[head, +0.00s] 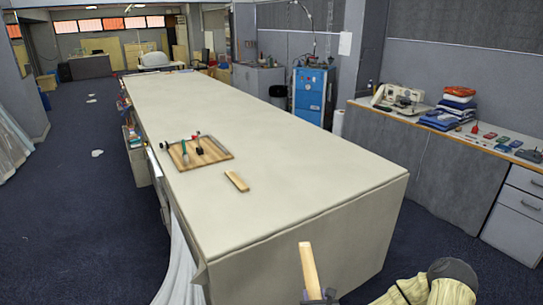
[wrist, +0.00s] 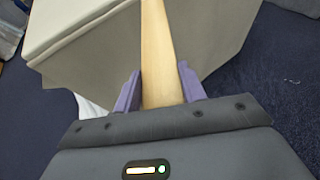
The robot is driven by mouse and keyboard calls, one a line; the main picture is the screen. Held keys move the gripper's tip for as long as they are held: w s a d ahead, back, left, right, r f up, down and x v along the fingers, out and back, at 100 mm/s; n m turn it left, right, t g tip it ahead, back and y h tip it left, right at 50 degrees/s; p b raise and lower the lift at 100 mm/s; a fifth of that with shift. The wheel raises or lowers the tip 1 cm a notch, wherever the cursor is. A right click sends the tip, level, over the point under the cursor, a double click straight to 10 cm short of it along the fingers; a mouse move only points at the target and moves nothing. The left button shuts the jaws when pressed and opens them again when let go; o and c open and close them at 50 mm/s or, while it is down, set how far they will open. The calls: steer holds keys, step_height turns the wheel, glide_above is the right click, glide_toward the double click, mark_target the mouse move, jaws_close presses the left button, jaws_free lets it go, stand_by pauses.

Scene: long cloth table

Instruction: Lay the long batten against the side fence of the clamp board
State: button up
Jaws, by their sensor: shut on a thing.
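The long batten (head: 309,268) is a pale wooden strip held by my gripper (head: 320,296) at the lower middle of the head view, in front of the table's near end. In the wrist view the batten (wrist: 155,45) runs up and away between the two purple fingers of my gripper (wrist: 159,72), which are shut on it. The clamp board (head: 213,156) is a wooden board with a dark rim, lying on the table; green, red and black clamp parts stand on it. The side fence is too small to tell apart. The batten is well apart from the board.
A shorter wooden piece (head: 237,181) lies on the long cloth-covered table (head: 290,195), just nearer than the clamp board. The rest of the tabletop is clear. A side counter (head: 440,135) with folded cloths and a machine stands at the right, across an aisle.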

steer(key=shift+s+d+f, duration=0.3)
steer(key=shift+s+d, duration=0.5)
steer(key=shift+d, duration=0.1)
steer(key=shift+f, duration=0.1)
steer(key=s+f, duration=0.5)
steer(key=f, duration=0.6)
steer(key=shift+s, duration=0.4)
steer(key=shift+a, duration=0.15)
